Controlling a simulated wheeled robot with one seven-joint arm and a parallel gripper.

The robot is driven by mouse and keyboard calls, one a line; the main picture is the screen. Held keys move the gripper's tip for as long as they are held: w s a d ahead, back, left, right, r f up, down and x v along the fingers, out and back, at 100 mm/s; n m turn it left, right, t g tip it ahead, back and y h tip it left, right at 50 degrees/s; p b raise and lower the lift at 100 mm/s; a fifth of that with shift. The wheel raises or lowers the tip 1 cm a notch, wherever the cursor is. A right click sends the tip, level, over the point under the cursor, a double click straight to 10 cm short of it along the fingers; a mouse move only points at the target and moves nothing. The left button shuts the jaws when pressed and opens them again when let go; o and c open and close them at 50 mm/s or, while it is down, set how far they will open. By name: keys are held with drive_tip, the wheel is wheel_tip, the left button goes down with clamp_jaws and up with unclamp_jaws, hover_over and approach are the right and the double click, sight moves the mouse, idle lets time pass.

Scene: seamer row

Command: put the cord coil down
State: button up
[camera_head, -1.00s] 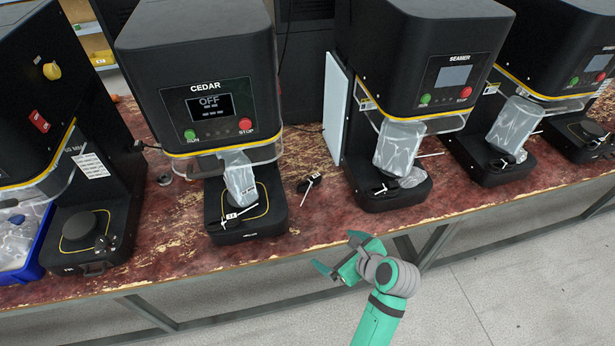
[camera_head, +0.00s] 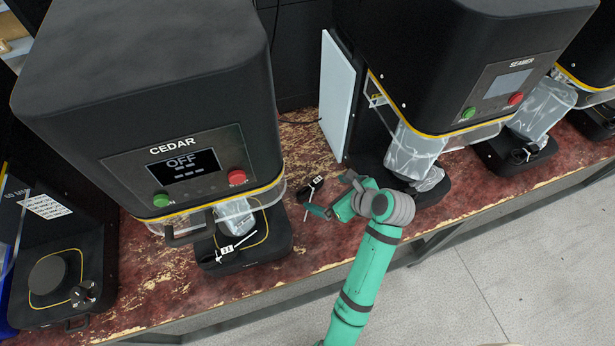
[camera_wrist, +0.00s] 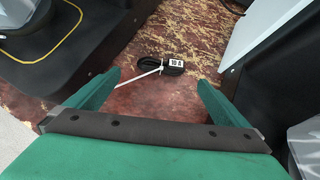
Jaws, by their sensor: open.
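The cord coil (camera_head: 313,187) is a small black bundle with a white tie and a white tag. It lies on the worn red bench top between the CEDAR machine and the SEAMER machine. In the wrist view the coil (camera_wrist: 165,66) lies flat beyond my fingertips, its tag reading what looks like "10 A". My gripper (camera_head: 331,203) is open and empty, close to the coil on its near side. In the wrist view its two green fingers (camera_wrist: 160,85) are spread apart, with bare bench and the end of the white tie between them.
The CEDAR machine (camera_head: 150,95), its display reading OFF, stands left with a tagged coil (camera_head: 230,248) on its base. The SEAMER machine (camera_head: 440,60) stands right, beside a pale upright panel (camera_head: 337,95). The bench's front edge is near my arm.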

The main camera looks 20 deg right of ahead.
sight(312, 187)
drive_tip(key=x, duration=0.5)
drive_tip(key=shift+w, duration=0.2)
drive_tip(key=shift+d+x, duration=0.2)
drive_tip(key=shift+x, duration=2.5)
drive_tip(key=c, duration=1.2)
